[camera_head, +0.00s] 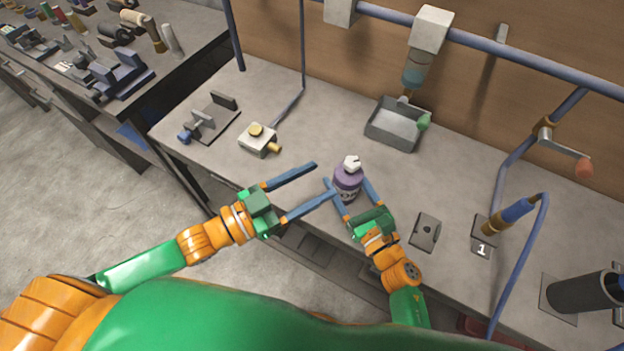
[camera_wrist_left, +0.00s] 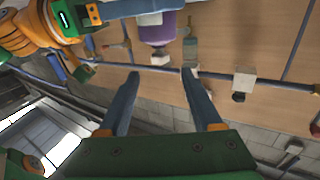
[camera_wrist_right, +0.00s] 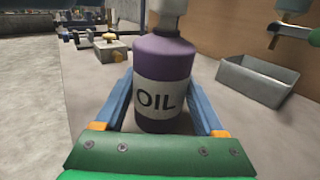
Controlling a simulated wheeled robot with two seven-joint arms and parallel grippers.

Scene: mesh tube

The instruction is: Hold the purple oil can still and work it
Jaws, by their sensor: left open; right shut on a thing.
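The purple oil can (camera_head: 347,181) stands upright on the grey workbench, with a white top. It has a white label reading OIL in the right wrist view (camera_wrist_right: 163,62). My right gripper (camera_head: 352,185) is shut on the can, one blue finger on each side of its body. My left gripper (camera_head: 325,180) is open and empty to the left of the can, its fingers spread wide. In the left wrist view the can (camera_wrist_left: 158,32) shows at the top, beyond the left fingertips (camera_wrist_left: 161,72).
A grey metal tray (camera_head: 394,125) stands behind the can. A small boxy fixture with a brass knob (camera_head: 258,140) and a vise-like clamp (camera_head: 210,118) are to the left. Pipes run along the back board.

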